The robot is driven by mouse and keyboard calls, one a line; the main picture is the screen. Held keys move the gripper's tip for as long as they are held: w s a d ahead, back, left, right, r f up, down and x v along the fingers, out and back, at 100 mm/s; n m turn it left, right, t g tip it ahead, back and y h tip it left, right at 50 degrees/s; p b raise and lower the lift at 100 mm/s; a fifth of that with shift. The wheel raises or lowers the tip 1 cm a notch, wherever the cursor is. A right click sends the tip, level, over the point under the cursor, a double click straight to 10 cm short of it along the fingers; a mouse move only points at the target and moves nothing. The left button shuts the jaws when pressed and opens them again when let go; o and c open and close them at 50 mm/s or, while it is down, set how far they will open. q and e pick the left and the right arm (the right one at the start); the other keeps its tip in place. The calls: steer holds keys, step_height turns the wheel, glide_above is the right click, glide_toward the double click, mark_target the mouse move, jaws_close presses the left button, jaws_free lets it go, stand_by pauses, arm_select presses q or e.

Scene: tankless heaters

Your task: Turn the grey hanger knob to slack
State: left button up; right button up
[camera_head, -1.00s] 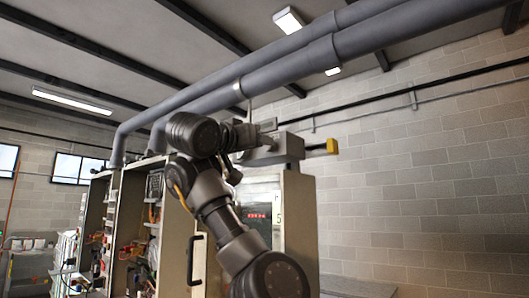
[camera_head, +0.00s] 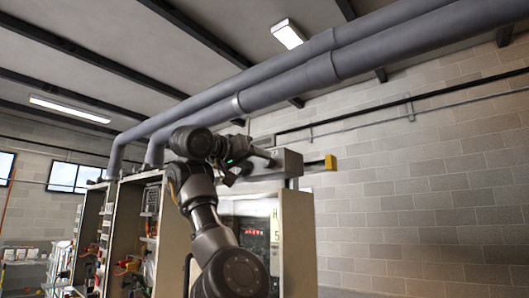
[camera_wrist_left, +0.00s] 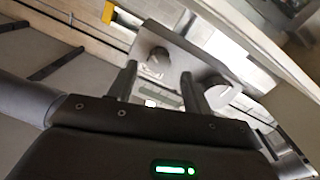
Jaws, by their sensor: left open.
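In the left wrist view, a rounded grey knob (camera_wrist_left: 160,57) stands on the face of a pale grey box (camera_wrist_left: 188,60), just beyond my left fingertips. A second grey knob-like part (camera_wrist_left: 217,92) sits to the right of the right finger. I cannot tell for certain which one is the hanger knob. My left gripper (camera_wrist_left: 158,70) is open, with its fingers apart and nothing seen between them but the view of the box. In the head view my left gripper (camera_head: 262,158) is at the left side of the grey box (camera_head: 288,164); the knobs are hidden there. My right gripper is not in view.
The box sits above a tall cabinet (camera_head: 297,235) with a red display. A yellow block (camera_head: 330,162) sticks out to its right. Large grey pipes (camera_head: 290,82) run overhead. Open cabinets with wiring stand at left.

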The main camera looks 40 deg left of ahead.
mark_target(265, 162)
arm_select(q)
steer(key=w+p, duration=0.2)
steer(key=w, duration=0.1)
steer(key=shift+w+r, duration=0.15)
steer(key=shift+w, duration=0.4)
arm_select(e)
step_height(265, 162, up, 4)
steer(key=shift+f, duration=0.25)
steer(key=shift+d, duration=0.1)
arm_select(q)
steer(key=c, duration=1)
